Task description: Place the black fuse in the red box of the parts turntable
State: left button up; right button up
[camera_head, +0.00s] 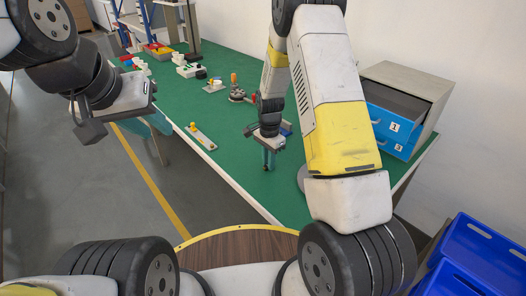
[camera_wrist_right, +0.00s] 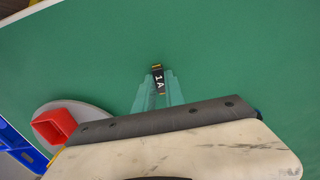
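The black fuse (camera_wrist_right: 158,80), marked "1A" with a gold end, lies between the teal fingers of my right gripper (camera_wrist_right: 158,88). The fingers appear shut on its sides, and its end sticks out past the tips. In the head view my right gripper (camera_head: 268,158) is low over the green table, and the fuse cannot be made out there. The red box (camera_wrist_right: 53,125) sits on the round grey turntable (camera_wrist_right: 88,112), left of the gripper in the wrist view. In the head view my arm mostly hides the turntable (camera_head: 301,178). My left gripper (camera_head: 157,122) hangs by the table's left edge, its finger gap unclear.
A drawer cabinet (camera_head: 392,118) with blue fronts stands at the table's right end, its top drawer open. Blue bins (camera_head: 475,255) stand at lower right.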

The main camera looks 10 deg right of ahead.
grip_shut()
jog(key=shift+r, duration=0.5)
jog(key=r, duration=0.2)
jog(key=shift+s+a+r, duration=0.15)
jog(key=shift+s+r, duration=0.15)
jog(key=shift+r, duration=0.05)
jog(key=s+a, duration=0.1)
jog(key=s, duration=0.4)
jog(key=s+a+r, duration=0.1)
jog(key=s+a, duration=0.1)
jog(key=s, duration=0.2)
jog(key=s+a, duration=0.1)
jog(key=s, duration=0.4)
jog(key=shift+s+a+r, duration=0.15)
jog(key=shift+s+a, duration=0.05)
jog(key=shift+s, duration=0.1)
jog(key=w+d+n, duration=0.2)
jog(key=w+n, duration=0.1)
jog(key=w+d+r+n, duration=0.1)
jog(key=w+d+n, duration=0.1)
jog(key=d+n, duration=0.1)
jog(key=w+d+n, duration=0.2)
jog(key=w+n, duration=0.1)
jog(key=n, duration=0.1)
jog(key=shift+w+d+r, duration=0.15)
jog(key=shift+w+d, duration=0.1)
jog(key=shift+w, duration=0.05)
jog(key=shift+w+d+r+n, duration=0.1)
jog(key=shift+w+d+n, duration=0.3)
jog(key=shift+n, duration=0.2)
